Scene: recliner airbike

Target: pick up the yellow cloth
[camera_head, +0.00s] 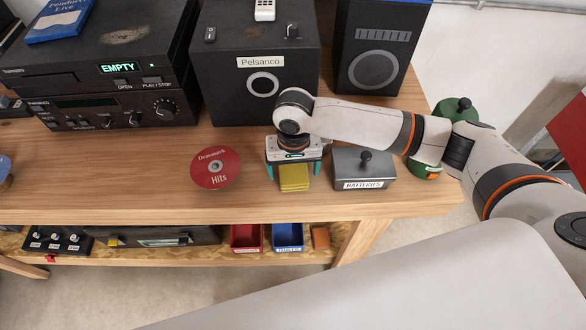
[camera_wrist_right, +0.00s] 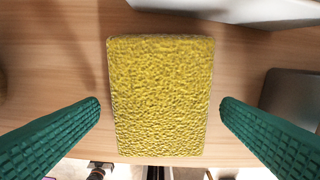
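The yellow cloth (camera_head: 294,178) lies on the wooden table near its front edge, a small rough-textured rectangle. In the right wrist view the cloth (camera_wrist_right: 160,95) lies between my two green fingers, with a gap on each side. My right gripper (camera_head: 293,172) is open above the cloth, pointing down, and hides its far part in the head view. The fingers also show in the right wrist view (camera_wrist_right: 160,108), apart and not touching the cloth. My left gripper is not in view.
A grey box labelled "BATTERIES" (camera_head: 363,169) stands close on the right. A red disc labelled "Hits" (camera_head: 216,168) lies on the left. A black Pelsanco speaker (camera_head: 255,65) stands behind. Red (camera_head: 246,238) and blue bins (camera_head: 288,237) sit on the lower shelf.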

